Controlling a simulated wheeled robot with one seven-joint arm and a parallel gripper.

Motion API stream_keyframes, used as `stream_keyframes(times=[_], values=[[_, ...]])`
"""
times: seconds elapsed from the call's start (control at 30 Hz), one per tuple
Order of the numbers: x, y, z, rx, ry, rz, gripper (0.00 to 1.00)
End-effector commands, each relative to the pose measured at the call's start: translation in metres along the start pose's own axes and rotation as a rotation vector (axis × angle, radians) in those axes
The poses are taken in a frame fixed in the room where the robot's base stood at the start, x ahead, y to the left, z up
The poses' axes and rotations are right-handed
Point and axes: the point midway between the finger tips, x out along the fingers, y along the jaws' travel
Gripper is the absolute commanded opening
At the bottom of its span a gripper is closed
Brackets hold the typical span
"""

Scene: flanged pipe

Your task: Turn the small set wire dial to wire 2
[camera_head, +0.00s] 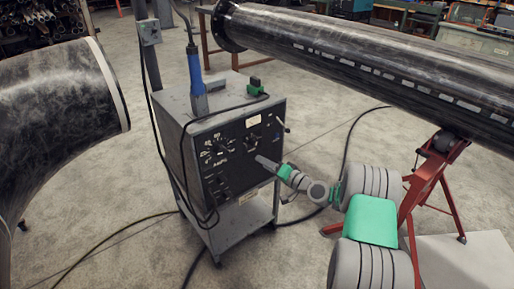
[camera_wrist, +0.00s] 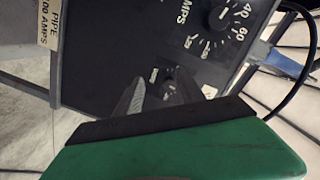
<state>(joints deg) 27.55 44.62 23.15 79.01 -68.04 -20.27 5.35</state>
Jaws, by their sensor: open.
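The black front panel of the grey welding machine (camera_head: 246,150) faces my gripper (camera_head: 259,158) in the head view. In the wrist view my gripper (camera_wrist: 161,84) is open, with its two fingertips close to the panel. The small dial (camera_wrist: 168,87) shows between the fingertips, with tiny white marks beside it. I cannot read its setting or tell whether the fingers touch it. In the head view I cannot make out this dial near my gripper.
A larger dial with white numbers (camera_wrist: 222,17) is at the upper right in the wrist view. A blue-handled tool (camera_head: 196,72) and a green clamp (camera_head: 254,86) are on the machine top. Cables hang along its left side. A long flanged pipe (camera_head: 350,55) rests on a red stand (camera_head: 430,175).

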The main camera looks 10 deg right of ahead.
Motion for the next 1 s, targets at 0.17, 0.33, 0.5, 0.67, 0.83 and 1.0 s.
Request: stream_keyframes(times=[0.17, 0.33, 0.5, 0.67, 0.83, 1.0], values=[[-0.001, -0.009, -0.034, 0.039, 0.148, -0.035, 0.46], [0.024, -0.01, -0.035, 0.043, 0.143, -0.037, 0.46], [0.057, -0.01, -0.04, 0.043, 0.143, -0.035, 0.46], [0.073, -0.011, -0.044, 0.044, 0.145, -0.033, 0.46], [0.074, -0.01, -0.044, 0.044, 0.145, -0.031, 0.46], [0.074, -0.01, -0.044, 0.044, 0.145, -0.031, 0.39]])
